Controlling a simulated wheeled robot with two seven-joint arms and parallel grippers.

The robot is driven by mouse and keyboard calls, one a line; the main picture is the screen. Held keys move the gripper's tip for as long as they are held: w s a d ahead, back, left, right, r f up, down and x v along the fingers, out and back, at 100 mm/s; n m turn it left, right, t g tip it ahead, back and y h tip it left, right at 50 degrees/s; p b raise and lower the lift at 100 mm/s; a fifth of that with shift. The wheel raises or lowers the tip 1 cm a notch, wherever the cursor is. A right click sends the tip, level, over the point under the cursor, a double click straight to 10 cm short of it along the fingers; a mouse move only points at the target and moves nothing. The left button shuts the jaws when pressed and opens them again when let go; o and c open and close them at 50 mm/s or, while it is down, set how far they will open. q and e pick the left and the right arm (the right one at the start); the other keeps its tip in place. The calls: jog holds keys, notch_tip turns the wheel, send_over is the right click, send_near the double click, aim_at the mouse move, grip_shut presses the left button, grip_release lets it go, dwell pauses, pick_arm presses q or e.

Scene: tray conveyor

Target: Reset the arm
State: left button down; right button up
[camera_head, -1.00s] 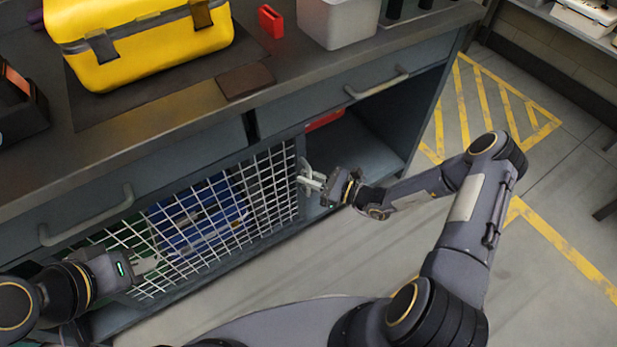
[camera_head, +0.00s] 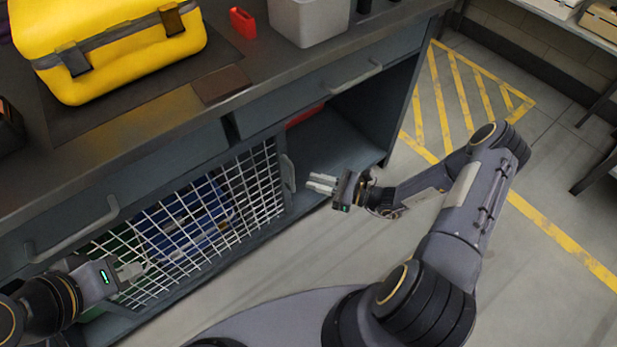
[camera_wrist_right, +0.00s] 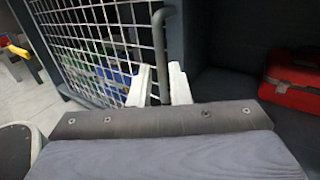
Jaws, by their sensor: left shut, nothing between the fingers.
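My right gripper (camera_head: 321,184) is open and empty in front of the cabinet opening, a short way right of the grey handle (camera_head: 288,174) on the mesh door (camera_head: 262,190). In the right wrist view its two pale fingers (camera_wrist_right: 160,85) are apart, and the handle (camera_wrist_right: 166,45) stands upright beyond them. My left gripper (camera_head: 140,269) is shut and empty, low at the left beside the mesh; I cannot tell whether it touches it. Blue and green items (camera_head: 185,222) show behind the mesh.
A red case (camera_wrist_right: 292,80) lies inside the cabinet's open side. Drawer handles (camera_head: 355,78) stick out above. The striped floor (camera_head: 540,240) at right is clear.

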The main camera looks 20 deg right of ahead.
dwell(0.5)
jog(key=s+a+r+n+g+h, duration=0.1)
jog(key=s+r+n+g, duration=0.3)
jog(key=r+n, duration=0.4)
jog(key=s+a+r+n+g+h, duration=0.1)
jog(key=s+r+n+g, duration=0.4)
jog(key=r, duration=0.4)
jog(key=s+d+r+n+t+h, duration=0.4)
jog(key=s+r+n+h, duration=0.6)
jog(key=s, duration=0.4)
notch_tip(320, 180, up, 27)
jog(key=y+p, duration=0.1)
jog(key=p, duration=2.6)
jog(key=shift+w+n, duration=0.15)
jog(key=shift+n, duration=0.25)
